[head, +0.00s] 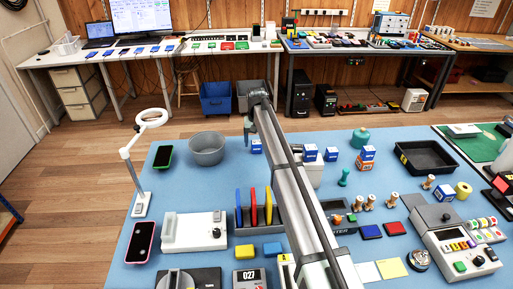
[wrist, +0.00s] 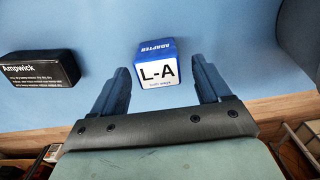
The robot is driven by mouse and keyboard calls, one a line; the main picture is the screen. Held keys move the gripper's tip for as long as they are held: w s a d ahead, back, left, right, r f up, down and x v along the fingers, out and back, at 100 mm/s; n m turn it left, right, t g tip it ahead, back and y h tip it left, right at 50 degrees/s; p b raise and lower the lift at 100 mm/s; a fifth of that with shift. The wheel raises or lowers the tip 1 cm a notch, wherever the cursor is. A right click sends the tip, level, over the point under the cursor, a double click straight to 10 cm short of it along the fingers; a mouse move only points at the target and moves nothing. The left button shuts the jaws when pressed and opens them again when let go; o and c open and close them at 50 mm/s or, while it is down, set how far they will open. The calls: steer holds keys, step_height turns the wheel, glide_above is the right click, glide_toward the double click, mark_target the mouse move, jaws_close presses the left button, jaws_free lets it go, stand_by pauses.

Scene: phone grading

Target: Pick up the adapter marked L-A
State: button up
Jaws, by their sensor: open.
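The adapter marked L-A (wrist: 159,72) is a small blue block with a white label, on the blue table mat in the wrist view. My gripper (wrist: 160,66) is open, with one dark blue finger on each side of the adapter and a gap on both sides. I cannot tell how far above the mat the fingertips are. In the head view my gripper (head: 247,128) hangs at the mat's far edge, above a small blue-and-white block (head: 256,146). That block's label is too small to read there, and my arm partly hides the area beside it.
A black block labelled Ampwick (wrist: 40,68) lies left of the adapter in the wrist view. In the head view a grey round bowl (head: 207,149) stands left of my gripper. Other blue-and-white blocks (head: 310,153) stand right of my arm. Bare mat lies in front of the bowl.

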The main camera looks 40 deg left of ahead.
step_height(320, 180, down, 2)
steer(key=shift+f, duration=0.15)
steer(key=c, duration=1)
steer(key=shift+c, duration=0.2)
